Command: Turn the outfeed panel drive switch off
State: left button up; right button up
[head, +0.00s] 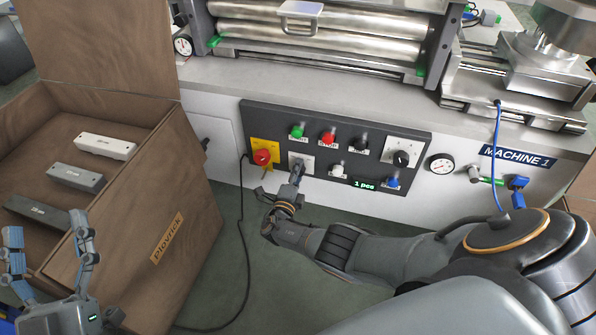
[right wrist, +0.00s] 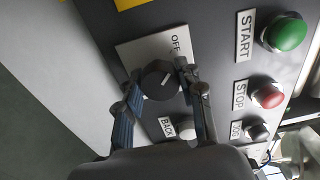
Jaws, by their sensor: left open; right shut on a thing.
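The dark control panel (head: 340,133) on the front of the machine carries a black rotary switch on a white plate (head: 306,158), mostly hidden by my right gripper (head: 297,174). In the right wrist view the switch knob (right wrist: 160,86) sits between the two fingers of my right gripper (right wrist: 159,75), which is shut on it. A short white mark shows on the knob face. The word OFF (right wrist: 180,46) is printed on its plate; other markings are hidden. My left gripper (head: 46,232) is open and empty at the lower left, in front of the wooden crate.
A wooden crate (head: 150,190) with several grey blocks stands left. A black cable (head: 243,220) hangs to the floor.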

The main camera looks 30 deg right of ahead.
jog(key=o, duration=1.2)
jog(key=shift+a, duration=0.1)
jog(key=v, duration=1.2)
jog(key=shift+s, duration=0.1)
